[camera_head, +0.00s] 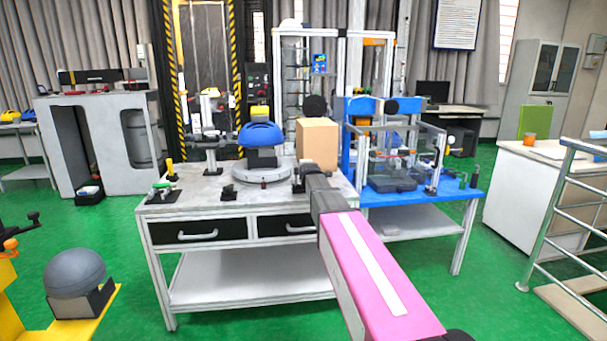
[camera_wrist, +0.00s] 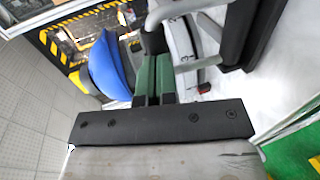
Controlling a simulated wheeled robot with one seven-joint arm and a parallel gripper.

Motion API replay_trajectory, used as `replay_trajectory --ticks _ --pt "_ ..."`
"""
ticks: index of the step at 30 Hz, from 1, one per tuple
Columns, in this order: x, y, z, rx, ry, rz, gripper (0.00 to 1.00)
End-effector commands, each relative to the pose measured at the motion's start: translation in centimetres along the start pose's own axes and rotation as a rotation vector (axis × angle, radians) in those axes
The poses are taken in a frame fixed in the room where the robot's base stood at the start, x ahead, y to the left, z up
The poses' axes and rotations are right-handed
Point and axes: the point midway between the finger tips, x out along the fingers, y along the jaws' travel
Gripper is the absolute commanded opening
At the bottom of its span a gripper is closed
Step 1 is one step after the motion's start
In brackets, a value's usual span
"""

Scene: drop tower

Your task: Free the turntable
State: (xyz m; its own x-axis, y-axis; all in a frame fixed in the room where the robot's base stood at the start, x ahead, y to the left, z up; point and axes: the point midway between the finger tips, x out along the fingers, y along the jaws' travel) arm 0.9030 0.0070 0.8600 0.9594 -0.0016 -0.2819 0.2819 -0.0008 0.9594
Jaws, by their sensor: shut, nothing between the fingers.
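The turntable (camera_head: 262,174) is a pale round disc on the grey-topped workbench. A blue helmet (camera_head: 261,135) sits on a grey block on the disc. In the wrist view the helmet (camera_wrist: 106,66) shows left of my fingers. My gripper (camera_head: 298,183) is just right of the turntable, low over the bench; its tips are small and partly hidden by my arm in the head view. In the wrist view my gripper (camera_wrist: 153,88) has its green-padded fingers together, with nothing seen between them. I cannot tell whether they touch anything.
A cardboard box (camera_head: 318,146) stands behind my gripper. A small dark block (camera_head: 229,192) and a green-and-black fixture (camera_head: 163,193) lie on the left of the bench (camera_head: 195,205). A blue table (camera_head: 440,192) with a clear enclosure adjoins on the right. Green floor is open in front.

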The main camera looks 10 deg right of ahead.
Motion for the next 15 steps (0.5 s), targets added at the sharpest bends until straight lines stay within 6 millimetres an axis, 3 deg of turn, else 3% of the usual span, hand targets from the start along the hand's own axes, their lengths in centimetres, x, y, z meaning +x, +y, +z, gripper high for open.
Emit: replay_trajectory --ticks 9,15 --pt "2.4 1.3 0.0 -0.001 0.002 -0.232 0.00" --pt "3.4 1.4 0.0 -0.001 0.002 -0.263 0.00"
